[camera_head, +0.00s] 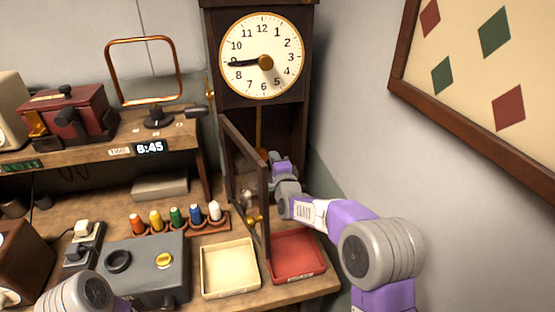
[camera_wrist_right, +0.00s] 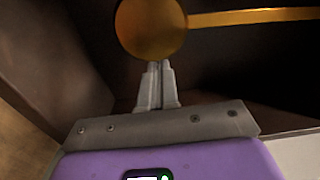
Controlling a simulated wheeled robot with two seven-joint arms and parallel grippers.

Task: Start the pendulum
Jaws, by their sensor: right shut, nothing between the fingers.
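The tall clock (camera_head: 212,50) has its narrow glazed door (camera_head: 232,160) swung open toward me, with a brass knob (camera_head: 253,220). The pendulum rod (camera_head: 259,125) hangs inside the case. In the right wrist view the pendulum's brass bob (camera_wrist_right: 150,28) is close, with its rod (camera_wrist_right: 255,16) running right. My right gripper (camera_wrist_right: 160,66) is shut and empty, its fingertips at the bob's edge. I cannot tell whether they touch. In the head view my right arm reaches into the case behind the door. My left gripper is out of view; only part of that arm shows.
A cream tray (camera_head: 230,291) and a red tray (camera_head: 297,276) lie on the bench below the door. Several thread spools (camera_head: 177,217) stand in a rack to the left. A grey box (camera_head: 150,265) sits nearby. The wall (camera_head: 350,130) is close on the right.

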